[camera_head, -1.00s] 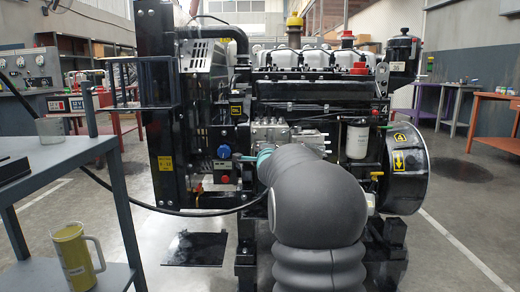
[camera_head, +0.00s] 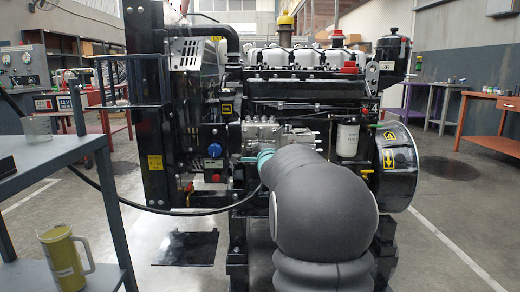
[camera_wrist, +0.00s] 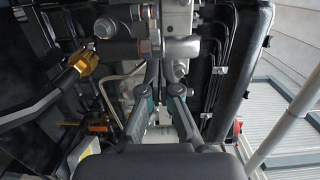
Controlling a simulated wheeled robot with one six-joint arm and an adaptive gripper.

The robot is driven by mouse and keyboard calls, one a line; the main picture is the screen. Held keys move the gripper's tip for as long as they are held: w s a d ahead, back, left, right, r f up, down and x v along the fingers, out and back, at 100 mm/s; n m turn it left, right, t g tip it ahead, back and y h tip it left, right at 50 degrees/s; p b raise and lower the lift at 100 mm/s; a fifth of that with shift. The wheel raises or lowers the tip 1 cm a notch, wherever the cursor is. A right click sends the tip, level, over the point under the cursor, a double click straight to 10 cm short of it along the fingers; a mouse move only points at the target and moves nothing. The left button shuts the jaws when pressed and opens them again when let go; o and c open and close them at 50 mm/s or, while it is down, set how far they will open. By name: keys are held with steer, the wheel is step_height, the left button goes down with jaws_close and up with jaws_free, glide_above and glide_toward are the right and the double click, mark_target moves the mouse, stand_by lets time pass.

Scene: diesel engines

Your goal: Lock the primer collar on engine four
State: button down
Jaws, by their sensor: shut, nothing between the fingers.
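Engine four (camera_head: 300,88) stands in front of me, black, with a "4" on its right side. A pale metal pump block (camera_head: 275,132) is on its near side. My gripper shows in the wrist view (camera_wrist: 164,78) with its dark, teal-sided fingers close together and nothing between them. It points at metal fittings (camera_wrist: 150,48) on the engine; I cannot tell whether the tips touch them. A metal cylinder (camera_wrist: 108,28) is at upper left there. I cannot tell which part is the primer collar. In the head view my arm hides most of the gripper.
A brass-coloured fitting (camera_wrist: 85,62) is left of the fingers. A black hose (camera_head: 130,203) hangs between the engine and the grey table (camera_head: 55,160) at left. A yellow jug (camera_head: 62,258) stands on its lower shelf. A white filter (camera_head: 347,138) is to the right.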

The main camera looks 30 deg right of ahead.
steer(key=a, duration=1)
steer(key=shift+s, duration=0.2)
steer(key=shift+d, duration=0.1)
steer(key=s+a+f+n+g+y, duration=0.2)
steer(key=f+n, duration=0.2)
steer(key=f, duration=0.2)
steer(key=s+a+f+n+g+y, duration=0.2)
steer(key=f+n+g, duration=0.15)
steer(key=f, duration=0.35)
steer(key=s+a+f+n+g+y+p, duration=0.2)
steer(key=s+a+f+n, duration=0.1)
steer(key=s+a+n, duration=0.4)
steer(key=s+a+r+n+g+p, duration=0.1)
steer(key=s+a+n+g+p, duration=0.2)
steer(key=s, duration=0.6)
steer(key=s+a+r+n+y+p, duration=0.15)
steer(key=s+a, duration=0.25)
steer(key=s, duration=0.5)
steer(key=s+a+r+n+g+p, duration=0.1)
steer(key=s+a+n+g+p, duration=0.2)
steer(key=s, duration=0.6)
step_height(320, 180, up, 5)
steer(key=s+a+n+t, duration=0.1)
steer(key=s+a+t, duration=0.1)
steer(key=shift+s+a+t+p, duration=0.25)
steer(key=shift+a+t+p, duration=0.1)
steer(key=shift+p, duration=0.1)
steer(key=shift+f, duration=0.1)
